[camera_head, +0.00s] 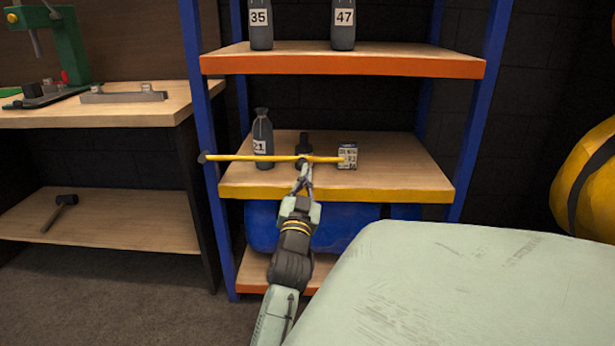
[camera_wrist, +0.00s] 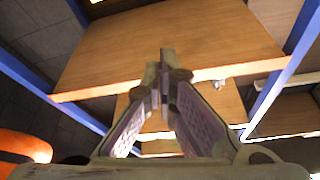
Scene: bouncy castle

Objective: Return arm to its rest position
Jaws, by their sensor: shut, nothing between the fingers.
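My gripper (camera_head: 304,172) is at the end of my arm, which reaches up and forward to the front of the middle shelf (camera_head: 400,181). In the wrist view its two fingers (camera_wrist: 164,82) meet at the tips, shut with nothing visible between them. A yellow rod (camera_head: 250,157) crosses level at the gripper's tip in the head view, its dark left end overlapping the left blue post. The wrist view does not show the rod, and I cannot tell whether the gripper touches it.
A dark bottle (camera_head: 263,138), a dark object (camera_head: 304,143) and a small labelled box (camera_head: 347,155) stand on the middle shelf. Blue posts (camera_head: 205,150) flank the shelves. A workbench (camera_head: 130,103) is at left, a yellow-black rounded thing (camera_head: 590,185) at right.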

